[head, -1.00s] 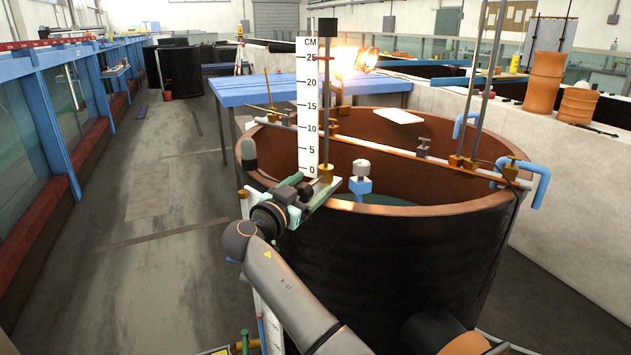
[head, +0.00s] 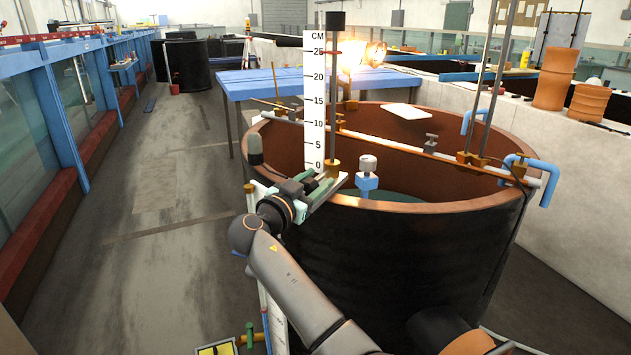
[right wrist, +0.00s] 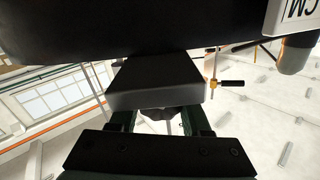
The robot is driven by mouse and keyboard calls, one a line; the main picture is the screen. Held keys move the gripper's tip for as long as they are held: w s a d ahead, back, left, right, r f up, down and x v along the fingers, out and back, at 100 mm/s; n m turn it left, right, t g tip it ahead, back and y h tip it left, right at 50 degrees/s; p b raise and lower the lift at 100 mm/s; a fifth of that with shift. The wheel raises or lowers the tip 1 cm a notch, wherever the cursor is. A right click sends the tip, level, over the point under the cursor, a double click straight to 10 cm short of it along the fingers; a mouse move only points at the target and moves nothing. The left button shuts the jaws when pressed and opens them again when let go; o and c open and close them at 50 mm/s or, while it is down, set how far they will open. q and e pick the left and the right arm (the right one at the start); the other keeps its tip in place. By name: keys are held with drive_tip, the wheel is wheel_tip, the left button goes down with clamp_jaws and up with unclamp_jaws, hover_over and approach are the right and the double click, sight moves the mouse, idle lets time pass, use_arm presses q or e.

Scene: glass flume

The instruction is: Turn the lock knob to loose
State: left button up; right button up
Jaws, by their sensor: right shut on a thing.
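My right gripper (head: 318,186) is at the near left rim of the round dark tank, just below the foot of the white centimetre scale (head: 315,105). It is shut on the lock knob, which the fingers mostly hide in the head view. In the right wrist view the two fingers (right wrist: 158,118) reach up to a black block (right wrist: 155,82), with a small dark rounded part between them. The knob's turn angle cannot be read. A thin upright rod (head: 333,95) with a brass foot (head: 332,168) stands beside the scale. My left gripper is not in view.
The tank's copper-coloured rim (head: 440,208) lies right of the gripper. A white-and-blue fitting (head: 367,178) stands close by inside it. A crossbar with clamps (head: 430,150) spans the tank.

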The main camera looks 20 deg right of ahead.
clamp_jaws()
drive_tip(key=shift+n+b, duration=0.7)
drive_tip(key=shift+n, duration=1.1)
drive_tip(key=shift+r+n, duration=0.1)
drive_tip(key=shift+n, duration=0.2)
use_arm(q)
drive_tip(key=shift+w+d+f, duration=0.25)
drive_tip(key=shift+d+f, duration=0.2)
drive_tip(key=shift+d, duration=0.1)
use_arm(e)
drive_tip(key=o, duration=0.7)
unclamp_jaws()
drive_tip(key=shift+o, duration=0.9)
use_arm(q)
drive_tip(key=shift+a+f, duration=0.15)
use_arm(e)
drive_tip(key=shift+o, duration=0.3)
